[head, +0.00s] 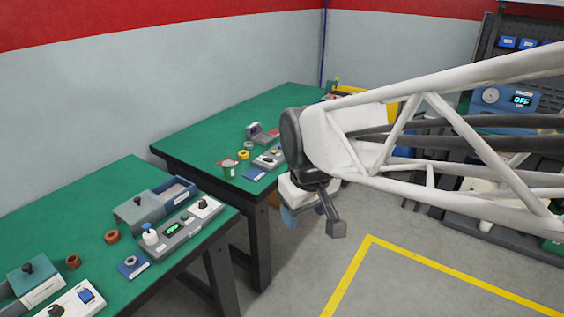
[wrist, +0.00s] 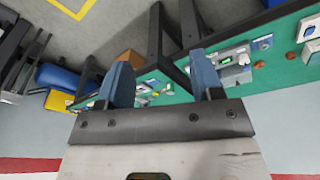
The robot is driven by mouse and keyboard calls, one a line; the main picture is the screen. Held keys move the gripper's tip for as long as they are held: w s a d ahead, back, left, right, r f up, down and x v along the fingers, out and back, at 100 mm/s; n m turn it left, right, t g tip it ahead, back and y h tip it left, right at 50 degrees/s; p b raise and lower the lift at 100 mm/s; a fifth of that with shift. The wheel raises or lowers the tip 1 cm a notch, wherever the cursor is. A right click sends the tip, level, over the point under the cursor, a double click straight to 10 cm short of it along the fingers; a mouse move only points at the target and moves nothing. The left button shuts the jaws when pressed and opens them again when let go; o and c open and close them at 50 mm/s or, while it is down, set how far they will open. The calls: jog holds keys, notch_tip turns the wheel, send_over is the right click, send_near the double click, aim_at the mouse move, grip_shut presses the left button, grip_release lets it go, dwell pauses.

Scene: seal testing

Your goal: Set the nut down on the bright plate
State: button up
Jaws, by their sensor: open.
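My gripper (head: 308,212) hangs over the floor, to the right of the near green table and off the front of the far one. In the wrist view its two blue fingers (wrist: 162,76) are wide apart with nothing held between them. I cannot tell for certain which piece is the nut. Two brown ring-like pieces, one nearer the middle (head: 111,236) and one further left (head: 72,261), lie on the near table. A small blue plate (head: 132,265) with a pale ring on it lies beside them. No plate stands out clearly as the bright one.
The near green table (head: 100,187) also bears a grey device with a green display (head: 175,230) and a grey-blue box (head: 174,192). The far table (head: 200,135) bears a cup (head: 228,168), a yellow ring (head: 243,154) and other devices. A gap separates the tables.

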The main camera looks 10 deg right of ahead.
jog(key=s+d+f+m, duration=0.1)
jog(key=s+d+m, duration=0.3)
jog(key=s, duration=0.5)
jog(key=shift+d+f, duration=0.15)
jog(key=shift+d, duration=0.45)
dwell(0.6)
